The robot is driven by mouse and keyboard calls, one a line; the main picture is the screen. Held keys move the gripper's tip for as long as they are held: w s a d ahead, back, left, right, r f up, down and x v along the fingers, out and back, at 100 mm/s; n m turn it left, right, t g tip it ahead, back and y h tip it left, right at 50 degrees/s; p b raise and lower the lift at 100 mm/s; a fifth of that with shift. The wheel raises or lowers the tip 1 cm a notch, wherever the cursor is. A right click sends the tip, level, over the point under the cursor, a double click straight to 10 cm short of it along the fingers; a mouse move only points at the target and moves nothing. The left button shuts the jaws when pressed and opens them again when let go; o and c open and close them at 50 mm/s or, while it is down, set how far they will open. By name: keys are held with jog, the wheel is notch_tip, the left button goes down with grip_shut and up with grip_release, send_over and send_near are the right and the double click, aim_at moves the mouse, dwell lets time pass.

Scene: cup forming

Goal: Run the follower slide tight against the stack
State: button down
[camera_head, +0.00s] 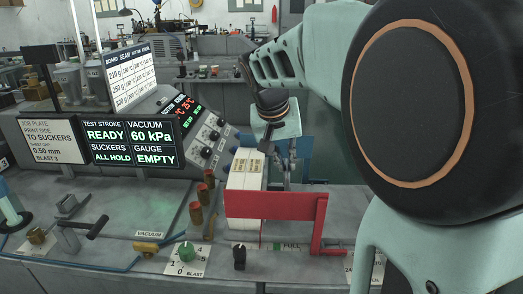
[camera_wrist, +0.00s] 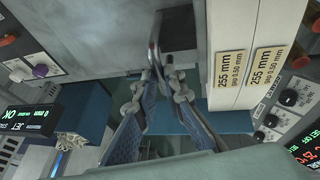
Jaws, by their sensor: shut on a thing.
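The stack (camera_head: 242,190) is a cream upright block pair with tan labels on top, on the grey bench. In the wrist view the stack (camera_wrist: 228,75) is at the upper right, its labels reading 255 mm, gap 0.50 mm. My gripper (camera_head: 286,174) points down just right of the stack. In the wrist view my gripper (camera_wrist: 156,80) has its fingertips closed together around a small shiny metal handle (camera_wrist: 154,52), apart from the stack. I cannot tell for sure which part is the follower slide; the handle's lower end is hidden.
A red bracket (camera_head: 268,205) stands in front of the stack and gripper, above a FULL marking (camera_head: 291,246). Copper-coloured cylinders (camera_head: 196,213) stand left of the stack. A status screen (camera_head: 131,142) reads READY, 60 kPa, gauge EMPTY. A green knob (camera_head: 186,251) is at the front.

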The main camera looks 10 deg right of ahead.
jog(key=c, duration=2)
grip_release()
jog(key=shift+a, duration=0.1)
jog(key=v, duration=1.2)
